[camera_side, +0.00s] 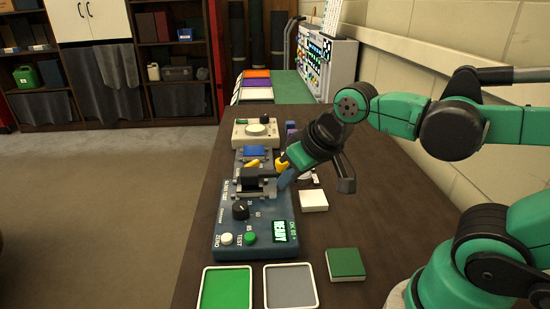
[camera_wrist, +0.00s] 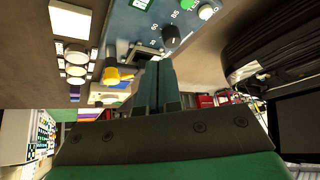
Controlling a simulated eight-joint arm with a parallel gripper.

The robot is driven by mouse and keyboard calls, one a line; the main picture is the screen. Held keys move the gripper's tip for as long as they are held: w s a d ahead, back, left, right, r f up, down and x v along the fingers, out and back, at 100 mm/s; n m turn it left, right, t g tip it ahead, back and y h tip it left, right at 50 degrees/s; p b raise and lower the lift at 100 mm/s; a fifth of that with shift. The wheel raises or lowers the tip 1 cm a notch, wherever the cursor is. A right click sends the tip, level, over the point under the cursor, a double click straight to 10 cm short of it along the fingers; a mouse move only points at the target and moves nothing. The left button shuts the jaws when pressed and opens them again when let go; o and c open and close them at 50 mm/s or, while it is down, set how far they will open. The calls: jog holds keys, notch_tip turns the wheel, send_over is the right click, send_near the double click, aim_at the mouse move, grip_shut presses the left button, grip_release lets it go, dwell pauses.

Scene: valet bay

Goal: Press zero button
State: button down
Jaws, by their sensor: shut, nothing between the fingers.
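The blue tester box (camera_side: 222,215) lies on the dark bench, with a white button labelled ZERO (camera_side: 226,239) at its near left corner. A green TEST button (camera_side: 250,238) is beside it, and a black knob (camera_side: 240,210) sits farther back. A lit display (camera_side: 279,231) reads READY. My gripper (camera_side: 284,180) is above the far part of the box, apart from the white button. In the wrist view the closed fingers (camera_wrist: 158,64) are empty, and the white button (camera_wrist: 207,11) shows at upper right. Exact fingertip height is unclear.
A green-lined tray (camera_side: 227,289) and a grey-lined tray (camera_side: 291,287) stand in front of the box. A green block (camera_side: 345,263) and a white block (camera_side: 313,200) lie to its right. A cream device (camera_side: 242,131) with a dial stands behind. Yellow parts (camera_wrist: 112,76) lie near the fingers.

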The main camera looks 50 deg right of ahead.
jog(key=w+a+r+m+g, duration=0.3)
jog(key=m+g, duration=0.3)
jog(key=m, duration=0.2)
send_over(227, 237)
jog(key=shift+s+d+r, duration=0.1)
jog(key=shift+d+r, duration=0.25)
jog(key=shift+r, duration=0.05)
jog(key=f, duration=1.4)
jog(key=shift+a, duration=0.25)
jog(key=shift+f, duration=0.15)
